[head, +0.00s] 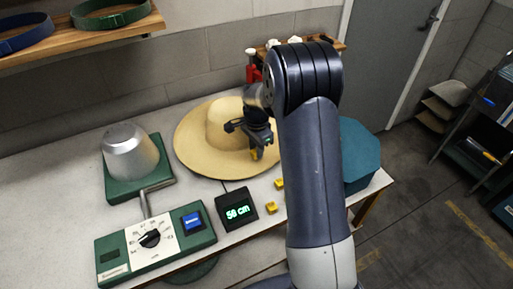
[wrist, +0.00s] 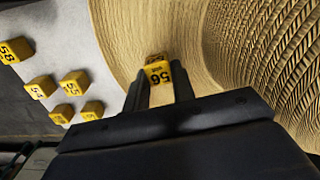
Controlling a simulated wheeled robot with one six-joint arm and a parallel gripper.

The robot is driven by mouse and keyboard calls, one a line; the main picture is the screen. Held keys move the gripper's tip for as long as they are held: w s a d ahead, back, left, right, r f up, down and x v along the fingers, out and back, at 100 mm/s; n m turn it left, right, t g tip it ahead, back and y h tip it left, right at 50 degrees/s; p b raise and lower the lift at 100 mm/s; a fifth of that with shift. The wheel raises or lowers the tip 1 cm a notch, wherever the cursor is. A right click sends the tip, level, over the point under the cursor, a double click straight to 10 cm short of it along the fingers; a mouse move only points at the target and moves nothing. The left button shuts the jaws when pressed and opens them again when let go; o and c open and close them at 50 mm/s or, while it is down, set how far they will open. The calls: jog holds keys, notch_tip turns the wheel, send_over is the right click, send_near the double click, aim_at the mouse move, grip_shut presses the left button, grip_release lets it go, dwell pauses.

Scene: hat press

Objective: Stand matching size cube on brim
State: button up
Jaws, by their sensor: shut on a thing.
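A straw hat (head: 195,152) with a round crown and wide brim lies on the bench; in the wrist view its brim (wrist: 125,30) fills the upper middle and its woven crown (wrist: 270,60) the right. My gripper (head: 254,148) is over the brim's front right part, beside the crown. It is shut on a yellow cube (wrist: 158,72) marked 56, also visible in the head view (head: 254,155). Whether the cube touches the brim I cannot tell. A small black display (head: 236,210) shows a green centimetre reading, its second digit unclear to me.
Several other yellow cubes, including one marked 58 (wrist: 14,50), stand on the bench in front of the hat. A green press with a metal block (head: 130,152) and dial panel (head: 155,240) is at left. A teal box (head: 359,155) stands right, partly behind my arm.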

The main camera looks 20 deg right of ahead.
jog(key=shift+f, duration=0.35)
jog(key=shift+r, duration=0.1)
jog(key=o, duration=1)
jog(key=shift+o, duration=0.2)
jog(key=shift+r, duration=0.1)
notch_tip(320, 180, up, 11)
jog(key=b, duration=0.1)
jog(key=shift+f, duration=0.2)
